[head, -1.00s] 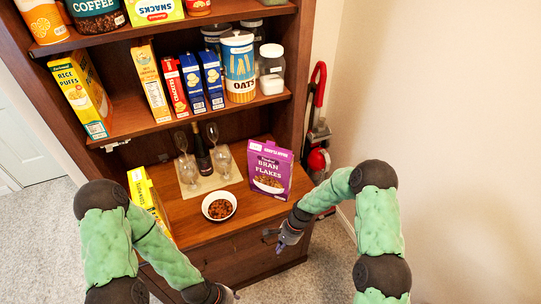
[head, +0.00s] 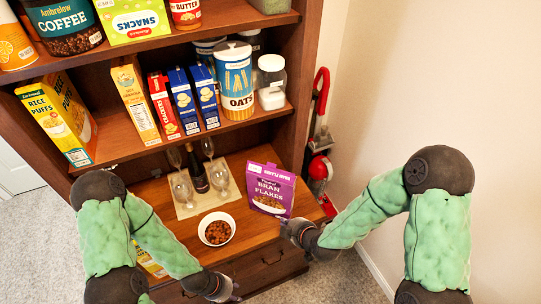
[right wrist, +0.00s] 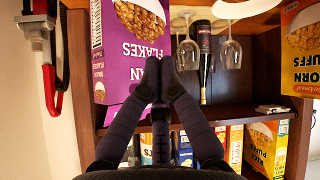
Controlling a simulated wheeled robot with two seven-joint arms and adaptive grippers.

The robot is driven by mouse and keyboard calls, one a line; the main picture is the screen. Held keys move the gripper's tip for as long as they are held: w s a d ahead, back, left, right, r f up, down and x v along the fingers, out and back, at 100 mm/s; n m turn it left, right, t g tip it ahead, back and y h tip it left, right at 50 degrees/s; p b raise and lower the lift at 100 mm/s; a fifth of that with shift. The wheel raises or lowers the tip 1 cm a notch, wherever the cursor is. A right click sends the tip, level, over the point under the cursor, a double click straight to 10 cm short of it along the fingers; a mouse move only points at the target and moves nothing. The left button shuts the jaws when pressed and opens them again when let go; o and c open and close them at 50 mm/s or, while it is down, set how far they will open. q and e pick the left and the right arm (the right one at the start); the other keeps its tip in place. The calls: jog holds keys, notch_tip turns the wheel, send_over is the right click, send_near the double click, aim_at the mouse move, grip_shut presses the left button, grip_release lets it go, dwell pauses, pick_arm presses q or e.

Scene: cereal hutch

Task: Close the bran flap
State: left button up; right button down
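The purple Bran Flakes box (head: 269,192) stands upright at the right of the hutch counter. A strip with small lettering and a white patch lies along its top; I cannot tell clearly how far its flap is open. My right gripper (head: 291,228) is at the box's lower right, near its front corner. In the right wrist view the box (right wrist: 140,45) is upside down, behind the right fingers (right wrist: 164,72), whose tips are together with nothing seen between them. My left gripper (head: 234,292) is low in front of the counter, away from the box; its finger opening is unclear.
A bowl of cereal (head: 216,229) stands left of the box. Behind it, glasses and a dark bottle (head: 197,173) stand on a mat (head: 186,209). The shelf above holds boxes and an oats canister (head: 236,80). A red vacuum (head: 319,165) is right of the hutch.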

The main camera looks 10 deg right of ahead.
jog(key=w+a+r+n+t+y+p, duration=0.1)
jog(key=w+r+n+t+p, duration=0.15)
jog(key=r, duration=0.55)
jog(key=w+r+n+t+p, duration=0.15)
jog(key=r+n, duration=0.25)
jog(key=r, duration=0.4)
send_near(270, 171)
jog(key=w+a, duration=0.4)
jog(key=w, duration=0.1)
jog(key=shift+w+d+f+p, duration=0.2)
jog(key=shift+w+d+p, duration=0.2)
jog(key=shift+w, duration=0.3)
